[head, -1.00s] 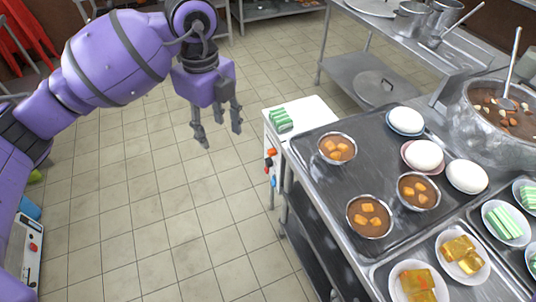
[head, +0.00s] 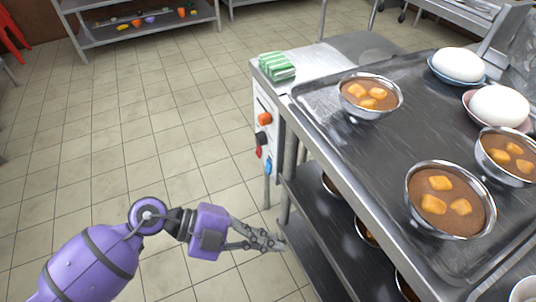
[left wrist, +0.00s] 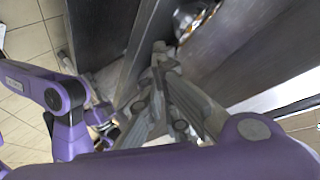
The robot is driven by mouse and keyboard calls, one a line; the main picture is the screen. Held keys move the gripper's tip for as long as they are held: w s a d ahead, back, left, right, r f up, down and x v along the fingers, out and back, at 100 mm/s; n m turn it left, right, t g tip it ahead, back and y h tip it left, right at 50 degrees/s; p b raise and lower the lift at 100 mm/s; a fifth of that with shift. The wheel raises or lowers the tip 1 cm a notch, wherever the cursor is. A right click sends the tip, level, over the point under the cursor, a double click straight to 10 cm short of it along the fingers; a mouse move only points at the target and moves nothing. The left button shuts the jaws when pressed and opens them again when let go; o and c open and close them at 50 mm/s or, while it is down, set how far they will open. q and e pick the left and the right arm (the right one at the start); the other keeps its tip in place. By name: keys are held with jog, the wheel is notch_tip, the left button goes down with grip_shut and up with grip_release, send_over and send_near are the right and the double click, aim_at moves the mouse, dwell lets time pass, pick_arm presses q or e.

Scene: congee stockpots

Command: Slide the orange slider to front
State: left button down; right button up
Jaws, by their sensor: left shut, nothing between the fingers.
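The orange slider (head: 265,119) is a small knob on the front face of a white panel (head: 268,104) left of the metal table. A dark and red knob (head: 262,140) and a blue knob (head: 267,166) sit below it on the same panel. My left gripper (head: 279,243) is shut and empty, below and apart from the knobs, near the edge of the table's lower shelf. In the left wrist view its closed fingers (left wrist: 160,58) point toward dark metal shelf surfaces. The slider cannot be made out there.
A metal table holds a dark tray (head: 395,145) with bowls of brown soup (head: 450,200) and plates with white buns (head: 459,65). A green striped cloth (head: 277,67) lies on the panel's top. The tiled floor (head: 140,150) to the left is clear.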

pick_arm(q)
jog(key=w+a+f+t+h+b, duration=0.1)
jog(key=w+f+t+b, duration=0.1)
jog(key=w+t, duration=0.25)
jog(key=m+t+y, duration=0.1)
jog(key=t, duration=0.7)
send_near(287, 141)
jog(key=shift+m+g, duration=0.25)
jog(key=shift+m, duration=0.05)
jog(key=p+x, duration=0.1)
jog(key=x, duration=0.5)
jog(key=shift+w+d+r, duration=0.1)
jog(key=shift+w, duration=0.2)
jog(key=w+a+b, duration=0.2)
jog(key=w, duration=0.1)
jog(key=shift+w+a, duration=0.1)
jog(key=shift+w, duration=0.05)
pick_arm(e)
jog(key=f, duration=0.2)
jog(key=w+f, duration=0.1)
jog(key=f, duration=0.1)
jog(key=shift+d+f, duration=0.15)
jog(key=shift+f, duration=0.1)
